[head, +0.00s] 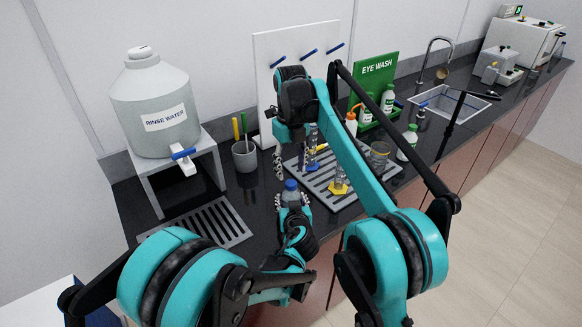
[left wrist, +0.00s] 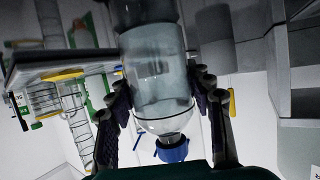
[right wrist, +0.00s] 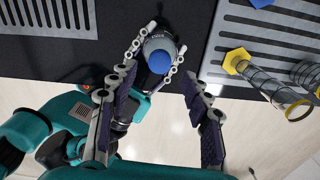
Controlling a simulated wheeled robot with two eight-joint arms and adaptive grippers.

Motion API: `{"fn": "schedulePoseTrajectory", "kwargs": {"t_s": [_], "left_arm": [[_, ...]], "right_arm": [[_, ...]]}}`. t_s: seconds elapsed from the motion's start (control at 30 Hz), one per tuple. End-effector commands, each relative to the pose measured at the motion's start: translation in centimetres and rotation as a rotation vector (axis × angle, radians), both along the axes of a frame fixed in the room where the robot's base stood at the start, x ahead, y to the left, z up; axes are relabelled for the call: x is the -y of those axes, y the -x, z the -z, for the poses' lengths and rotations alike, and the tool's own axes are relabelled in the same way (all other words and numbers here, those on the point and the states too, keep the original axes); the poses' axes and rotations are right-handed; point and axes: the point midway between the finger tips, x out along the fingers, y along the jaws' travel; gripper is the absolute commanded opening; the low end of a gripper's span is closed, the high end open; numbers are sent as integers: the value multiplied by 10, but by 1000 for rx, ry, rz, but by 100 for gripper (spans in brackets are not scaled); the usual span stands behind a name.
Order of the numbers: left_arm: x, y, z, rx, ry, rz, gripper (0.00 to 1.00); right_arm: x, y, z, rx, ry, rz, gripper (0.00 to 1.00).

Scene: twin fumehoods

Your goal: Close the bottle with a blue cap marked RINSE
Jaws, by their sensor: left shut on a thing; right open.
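The bottle (head: 291,197) is clear with a blue cap (head: 291,185) on its neck. My left gripper (left wrist: 160,85) is shut around the bottle's body and holds it near the counter's front edge. In the left wrist view the bottle (left wrist: 155,75) appears neck-down, with the cap (left wrist: 172,151) over the neck. I cannot tell how tightly the cap is on. My right gripper (head: 279,163) is open and empty above the bottle. In the right wrist view the cap (right wrist: 159,62) lies between and beyond its spread fingers, apart from them. The RINSE marking is not readable.
A rinse water tank (head: 165,110) on a stand is at left, with a grey cup (head: 245,155) beside it. A drying tray (head: 345,198) holds cylinders, including one with a yellow base (right wrist: 238,62). A slotted grate (head: 205,223) lies front left. Eye-wash bottles stand behind.

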Motion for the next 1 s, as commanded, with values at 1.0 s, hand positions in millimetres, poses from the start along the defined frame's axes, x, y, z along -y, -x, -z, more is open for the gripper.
{"fn": "schedulePoseTrajectory", "kwargs": {"t_s": [1.0], "left_arm": [[0, 0, 0, -1, 0, 0, 0]], "right_arm": [[0, 0, -14, 0, -2, -2170, 48]]}}
